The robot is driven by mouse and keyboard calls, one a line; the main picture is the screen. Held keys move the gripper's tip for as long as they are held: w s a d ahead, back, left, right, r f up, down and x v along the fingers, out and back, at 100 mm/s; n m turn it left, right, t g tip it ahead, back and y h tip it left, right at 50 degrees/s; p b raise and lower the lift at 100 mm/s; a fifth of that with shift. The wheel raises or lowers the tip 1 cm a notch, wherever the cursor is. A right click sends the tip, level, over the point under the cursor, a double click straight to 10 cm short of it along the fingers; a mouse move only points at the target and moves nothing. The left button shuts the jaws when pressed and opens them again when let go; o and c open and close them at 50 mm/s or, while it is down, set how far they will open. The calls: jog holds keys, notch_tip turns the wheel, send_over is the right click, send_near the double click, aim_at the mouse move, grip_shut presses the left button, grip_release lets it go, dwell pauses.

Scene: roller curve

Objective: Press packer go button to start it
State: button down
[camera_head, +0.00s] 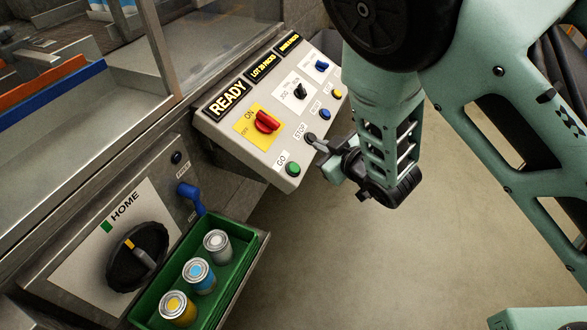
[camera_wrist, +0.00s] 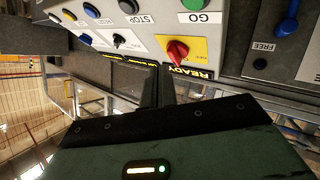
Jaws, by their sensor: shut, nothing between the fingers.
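The packer's control panel (camera_head: 245,140) is a light grey sloped box. Its green button (camera_head: 293,169), labelled GO, is at the lower front corner. It also shows at the top edge of the wrist view (camera_wrist: 193,4). A dark button (camera_head: 310,138) labelled STOP is beside it, partly by my gripper in the head view. My gripper (camera_head: 320,150) is shut and empty, just right of the GO and STOP buttons in the picture. The gap between its tips and the panel is hard to judge. A display on the panel (camera_head: 227,100) reads READY.
A red rotary switch (camera_head: 266,121) on a yellow plate, a black selector (camera_head: 300,91), and blue and yellow buttons share the panel. A green tray (camera_head: 246,268) with three cans, a HOME dial (camera_head: 137,257) and a blue lever (camera_head: 190,196) are lower left. Floor is open at right.

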jog(key=b, duration=0.6)
send_near(294, 162)
jog(key=shift+w+r+x, duration=0.1)
jog(key=shift+r+x, duration=0.05)
jog(key=shift+x, duration=0.7)
jog(key=shift+w+r+x, duration=0.1)
jog(key=shift+r+x, duration=0.1)
jog(key=shift+x, duration=0.65)
jog(key=shift+w+r+x, duration=0.1)
jog(key=shift+r+x, duration=0.05)
jog(key=shift+x, duration=0.75)
jog(key=shift+a+f, duration=0.15)
jog(key=shift+f, duration=0.15)
jog(key=shift+w+a+f+b, duration=0.1)
jog(key=shift+a+f+b, duration=0.1)
jog(key=shift+f+b, duration=0.3)
jog(key=shift+r, duration=0.15)
dwell(0.3)
jog(key=shift+s+d+r+p, duration=0.2)
jog(key=shift+d+r+p, duration=0.2)
jog(key=shift+r+p, duration=0.25)
jog(key=shift+r, duration=0.15)
